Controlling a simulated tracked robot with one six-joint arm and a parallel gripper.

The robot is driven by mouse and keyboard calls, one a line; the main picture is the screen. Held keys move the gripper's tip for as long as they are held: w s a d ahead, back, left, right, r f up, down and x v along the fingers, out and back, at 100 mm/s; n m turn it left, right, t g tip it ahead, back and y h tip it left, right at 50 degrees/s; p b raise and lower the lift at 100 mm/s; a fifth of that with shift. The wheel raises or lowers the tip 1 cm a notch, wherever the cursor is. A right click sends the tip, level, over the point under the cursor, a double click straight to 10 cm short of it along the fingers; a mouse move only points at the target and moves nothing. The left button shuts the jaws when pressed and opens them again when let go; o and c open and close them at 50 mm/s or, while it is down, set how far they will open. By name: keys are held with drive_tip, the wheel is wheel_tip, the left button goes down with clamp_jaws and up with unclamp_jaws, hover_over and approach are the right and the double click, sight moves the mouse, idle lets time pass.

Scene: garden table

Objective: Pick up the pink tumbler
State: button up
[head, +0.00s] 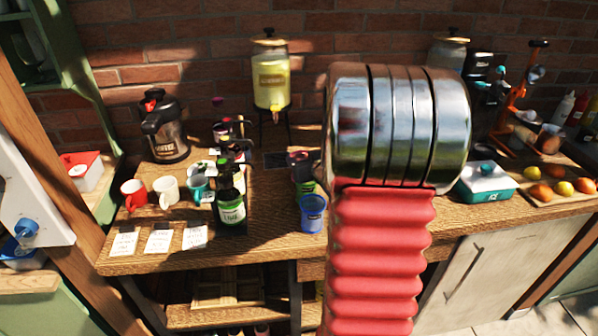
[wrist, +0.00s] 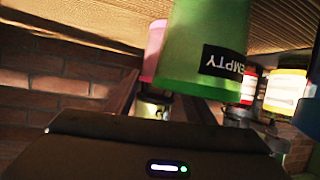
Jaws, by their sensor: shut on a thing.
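The pink tumbler (wrist: 153,52) shows in the wrist view, which is upside down, with the table at its top. My gripper (wrist: 160,98) has its dark fingers on either side of the pink tumbler and is shut on it. The contact on the right is hidden by a green tumbler (wrist: 207,45) with a black "EMPTY" label, which stands nearer the camera and covers part of the pink one. In the head view my gripper is not clearly seen; my red and metal arm blocks the middle. The green tumbler (head: 306,187) shows there too, behind a blue tumbler (head: 312,214).
A dark bottle with a green label (head: 231,205) stands left of the tumblers. Mugs, including a red one (head: 134,194), cards and a coffee urn (head: 163,130) are farther left. A drink dispenser (head: 270,80) stands behind. A teal box (head: 485,182) and fruit board (head: 545,200) are right.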

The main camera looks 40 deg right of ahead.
drive_tip(key=shift+r, duration=0.1)
wheel_tip(320, 180, up, 10)
idle(0.7)
idle(0.5)
